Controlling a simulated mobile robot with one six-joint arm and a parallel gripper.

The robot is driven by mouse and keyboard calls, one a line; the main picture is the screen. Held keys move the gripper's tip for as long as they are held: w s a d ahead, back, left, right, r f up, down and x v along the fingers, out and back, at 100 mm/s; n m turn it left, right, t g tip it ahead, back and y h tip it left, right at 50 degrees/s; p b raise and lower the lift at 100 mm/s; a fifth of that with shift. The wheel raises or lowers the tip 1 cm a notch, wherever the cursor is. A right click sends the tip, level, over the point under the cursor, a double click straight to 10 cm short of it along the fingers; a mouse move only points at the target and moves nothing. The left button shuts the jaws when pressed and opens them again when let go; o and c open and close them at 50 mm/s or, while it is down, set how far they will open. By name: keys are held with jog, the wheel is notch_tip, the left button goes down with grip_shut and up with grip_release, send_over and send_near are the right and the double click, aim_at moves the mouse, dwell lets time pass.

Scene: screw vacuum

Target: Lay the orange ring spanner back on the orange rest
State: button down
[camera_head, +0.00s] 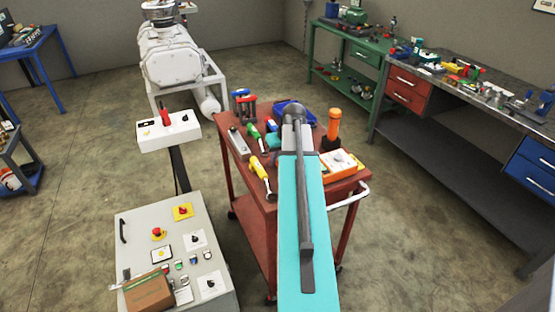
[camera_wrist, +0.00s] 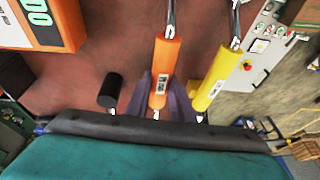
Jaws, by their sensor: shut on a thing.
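In the wrist view, my gripper (camera_wrist: 161,84) has its purple-grey fingers shut on the orange handle of the ring spanner (camera_wrist: 163,58). Its metal shank runs up out of the top edge, so the ring end is out of sight. I cannot tell how high it is above the red cart top (camera_wrist: 115,45). In the head view my own arm hides the gripper and the spanner. I cannot make out the orange rest in either view.
A yellow-handled spanner (camera_wrist: 212,80) lies close to the right. A black cylinder (camera_wrist: 110,90) stands close to the left. An orange meter (camera_wrist: 50,28) is at the upper left. On the cart (camera_head: 262,225), an orange upright handle (camera_head: 334,124) and blue tray (camera_head: 292,107) stand near my arm.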

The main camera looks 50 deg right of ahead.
jog(key=c, duration=0.7)
grip_release()
jog(key=shift+o, duration=0.2)
jog(key=shift+r+p, duration=0.7)
jog(key=shift+r, duration=0.4)
dwell(0.5)
jog(key=shift+r+p, duration=2.15)
jog(key=shift+r, duration=1.25)
